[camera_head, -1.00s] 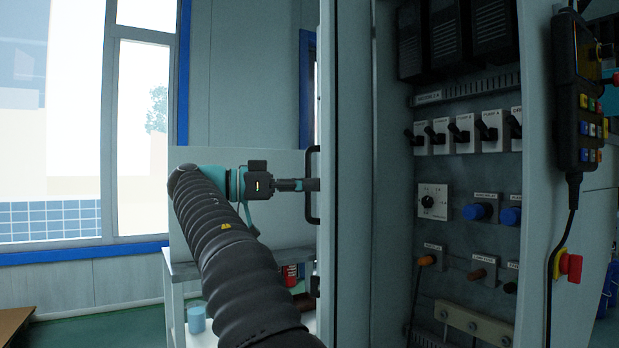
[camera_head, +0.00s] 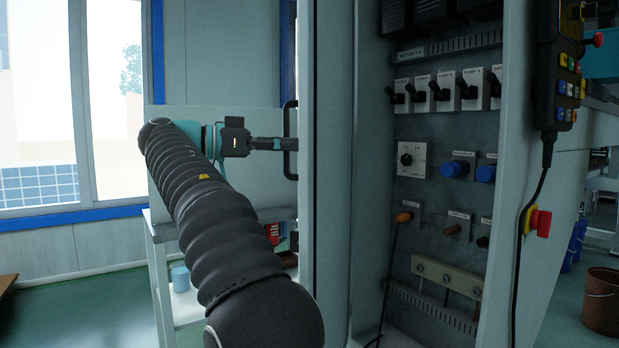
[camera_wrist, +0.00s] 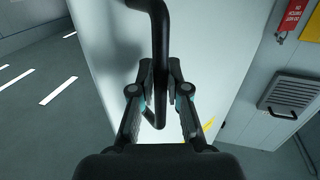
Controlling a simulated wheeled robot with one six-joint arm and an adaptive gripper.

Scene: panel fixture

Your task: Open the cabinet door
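The cabinet door (camera_head: 327,150) stands open, seen nearly edge-on in the head view, left of the exposed cabinet interior (camera_head: 440,225). Its black bar handle (camera_head: 290,170) is on the door's left-hand face. My gripper (camera_head: 290,144) is level with the handle and reaches it from the left. In the wrist view the handle (camera_wrist: 160,45) runs between the two fingers of my gripper (camera_wrist: 160,72), which are closed in around the bar. The pale door face (camera_wrist: 205,50) lies behind it. Exact finger contact is hard to see.
Inside are switches (camera_head: 443,90), blue knobs (camera_head: 457,168) and a dial (camera_head: 405,160). A pendant (camera_head: 560,80) hangs at the right side. A white shelf (camera_head: 160,240) stands behind my arm. A brown bucket (camera_head: 602,300) is at lower right. Open floor shows at left.

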